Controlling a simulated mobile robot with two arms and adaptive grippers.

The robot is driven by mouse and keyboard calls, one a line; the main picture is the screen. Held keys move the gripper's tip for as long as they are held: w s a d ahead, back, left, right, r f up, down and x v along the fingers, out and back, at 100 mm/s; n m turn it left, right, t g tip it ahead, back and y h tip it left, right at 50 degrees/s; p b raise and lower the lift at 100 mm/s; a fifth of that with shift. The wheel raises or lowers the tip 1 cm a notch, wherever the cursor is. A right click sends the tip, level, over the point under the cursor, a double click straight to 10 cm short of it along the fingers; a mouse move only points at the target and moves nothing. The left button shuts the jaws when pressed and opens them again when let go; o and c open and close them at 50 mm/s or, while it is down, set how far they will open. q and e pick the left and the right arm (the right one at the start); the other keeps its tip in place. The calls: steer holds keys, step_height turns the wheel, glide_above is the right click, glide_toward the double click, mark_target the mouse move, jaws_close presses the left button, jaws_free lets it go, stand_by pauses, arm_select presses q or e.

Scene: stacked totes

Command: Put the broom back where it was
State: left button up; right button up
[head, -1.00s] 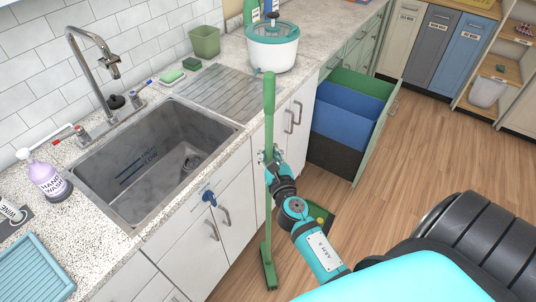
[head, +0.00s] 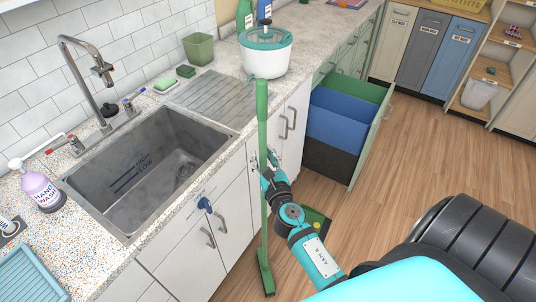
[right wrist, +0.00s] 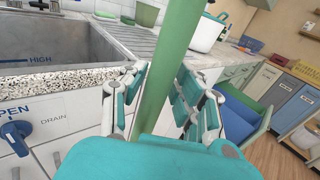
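The green broom (head: 262,130) stands upright in front of the white sink cabinet, its small head (head: 266,274) low by the wooden floor and its handle top above the counter edge. My right gripper (head: 266,162) is at the middle of the handle. In the right wrist view the broom handle (right wrist: 160,95) runs between the two fingers of my right gripper (right wrist: 160,100), with a teal pad close against each side, so it looks shut on the handle. My left gripper is not in view.
A green dustpan (head: 317,226) lies on the floor, partly behind my right arm. An open drawer with blue bins (head: 335,127) juts out to the right. The counter holds a white-and-teal pot (head: 265,55) behind the broom top. The floor (head: 420,150) on the right is clear.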

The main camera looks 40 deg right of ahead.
steer(key=b+v, duration=0.3)
steer(key=v, duration=0.8)
steer(key=s+a+f+m+g+y, duration=0.1)
steer(key=s+a+f+m+g, duration=0.2)
steer(key=f, duration=0.8)
steer(key=s+a+f+m+g+y, duration=0.25)
steer(key=f+m, duration=0.35)
steer(key=f, duration=0.5)
steer(key=s+a+f+m+g+y, duration=0.1)
steer(key=s+a+f+m+g, duration=0.2)
steer(key=f, duration=0.8)
steer(key=s+d+f+m+g, duration=0.1)
steer(key=s+f+m+g, duration=0.2)
steer(key=s+f+m, duration=0.6)
steer(key=s+d+f+m+g+y, duration=0.1)
steer(key=s+f+m+g, duration=0.3)
steer(key=s+f+m, duration=0.5)
steer(key=s+f, duration=0.1)
steer(key=s, duration=0.7)
steer(key=shift+d, duration=0.2)
steer(key=shift+f+g, duration=0.1)
steer(key=shift+g, duration=0.15)
